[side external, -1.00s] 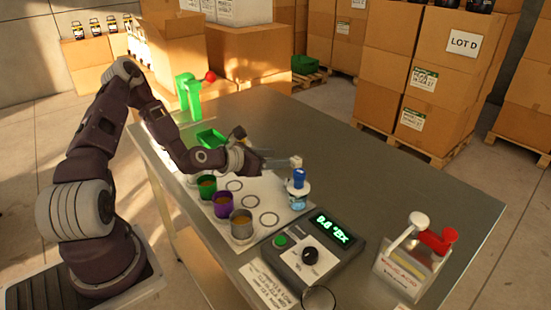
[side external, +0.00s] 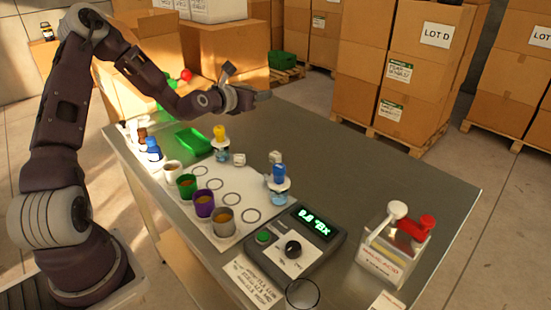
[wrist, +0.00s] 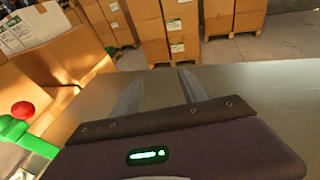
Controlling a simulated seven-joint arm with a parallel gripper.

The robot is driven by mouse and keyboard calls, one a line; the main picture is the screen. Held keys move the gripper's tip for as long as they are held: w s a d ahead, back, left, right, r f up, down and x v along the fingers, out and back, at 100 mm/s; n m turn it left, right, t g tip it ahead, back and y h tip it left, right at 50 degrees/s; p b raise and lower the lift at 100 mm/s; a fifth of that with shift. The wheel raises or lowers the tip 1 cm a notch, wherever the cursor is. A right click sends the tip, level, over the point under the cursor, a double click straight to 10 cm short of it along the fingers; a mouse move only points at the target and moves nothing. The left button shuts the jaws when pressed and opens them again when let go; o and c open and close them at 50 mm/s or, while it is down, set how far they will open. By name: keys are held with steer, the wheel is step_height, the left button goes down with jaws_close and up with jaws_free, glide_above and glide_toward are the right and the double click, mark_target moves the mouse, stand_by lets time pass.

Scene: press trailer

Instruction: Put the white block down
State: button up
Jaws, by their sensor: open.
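Two small pale blocks rest near the far edge of the white sheet: one (side external: 239,159) by the yellow-capped bottle (side external: 220,134), the other (side external: 275,157) just behind the blue-capped bottle (side external: 279,174). I cannot tell which the task calls the white block. My gripper (side external: 264,95) is raised above the table, beyond and above both blocks, touching neither. In the wrist view its two fingers (wrist: 158,88) stand apart with nothing between them. No block shows in the wrist view.
White, green, purple and grey cups line the sheet (side external: 230,192). A scale (side external: 297,242) and a rack with white and red handles (side external: 397,238) stand nearer. A green tray (side external: 194,140) lies at left. Cartons (side external: 425,60) stand behind.

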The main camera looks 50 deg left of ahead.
steer(key=w+a+r+n+g+y, duration=0.1)
steer(key=w+a+r+n+y, duration=0.4)
steer(key=a, duration=0.2)
steer(key=n+g+h, duration=0.9)
steer(key=n+g, duration=0.1)
steer(key=g, duration=0.4)
glide_above(276, 154)
step_height(276, 154, down, 10)
step_height(276, 154, down, 11)
steer(key=shift+f, duration=0.1)
steer(key=shift+a+f, duration=0.1)
steer(key=shift+f, duration=0.2)
jaws_close()
